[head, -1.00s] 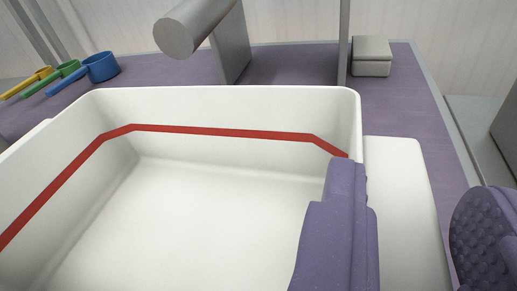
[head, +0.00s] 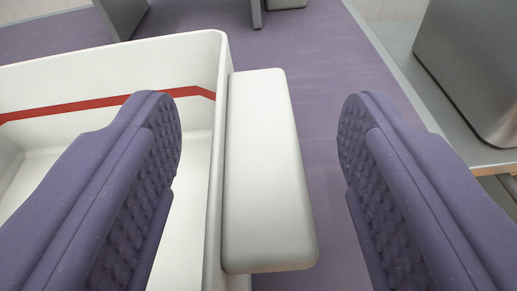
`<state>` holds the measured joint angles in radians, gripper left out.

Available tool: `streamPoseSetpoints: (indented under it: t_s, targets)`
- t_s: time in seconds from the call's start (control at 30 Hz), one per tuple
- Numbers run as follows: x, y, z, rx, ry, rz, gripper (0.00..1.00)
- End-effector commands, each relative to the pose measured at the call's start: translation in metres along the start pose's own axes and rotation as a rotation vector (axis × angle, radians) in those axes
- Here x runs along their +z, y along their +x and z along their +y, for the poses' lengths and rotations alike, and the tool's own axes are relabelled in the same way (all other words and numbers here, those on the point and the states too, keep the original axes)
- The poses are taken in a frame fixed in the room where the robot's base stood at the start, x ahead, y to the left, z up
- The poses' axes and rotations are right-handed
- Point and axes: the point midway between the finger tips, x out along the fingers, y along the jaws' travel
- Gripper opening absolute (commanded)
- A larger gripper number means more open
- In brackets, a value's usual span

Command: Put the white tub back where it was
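The white tub (head: 222,120) stands on the purple surface at the left, with a red line running around its inside wall. A pale block-like handle (head: 267,180) sticks out along its right side. My gripper (head: 258,125) is open, its two purple padded fingers apart. The left finger is over the tub's inside and the right finger is over the purple surface, with the handle between them in the picture. I cannot tell whether either finger touches the tub. The tub's left part is out of view.
The purple surface (head: 320,110) is bare to the right of the handle. A grey metal box (head: 475,70) stands beyond its right edge. A grey upright (head: 121,14) and the lower end of a thin post (head: 256,15) show at the back.

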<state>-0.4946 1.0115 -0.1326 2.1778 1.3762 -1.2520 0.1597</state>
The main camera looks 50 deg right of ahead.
Motion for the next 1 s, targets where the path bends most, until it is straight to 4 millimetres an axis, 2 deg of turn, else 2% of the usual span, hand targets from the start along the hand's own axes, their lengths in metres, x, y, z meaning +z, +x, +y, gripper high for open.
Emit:
streamPoseSetpoints:
  t_s: [0.37, 0.47, 0.8, 1.0]
  targets:
    - [-0.003, -0.005, -0.001, -0.002, -0.001, 0.0, 0.62]
    - [-0.003, -0.021, -0.001, -0.004, -0.001, -0.001, 0.62]
    - [-0.004, -0.098, -0.001, -0.003, -0.001, 0.0, 0.62]
    - [-0.003, -0.119, 0.0, -0.001, -0.001, 0.001, 0.62]
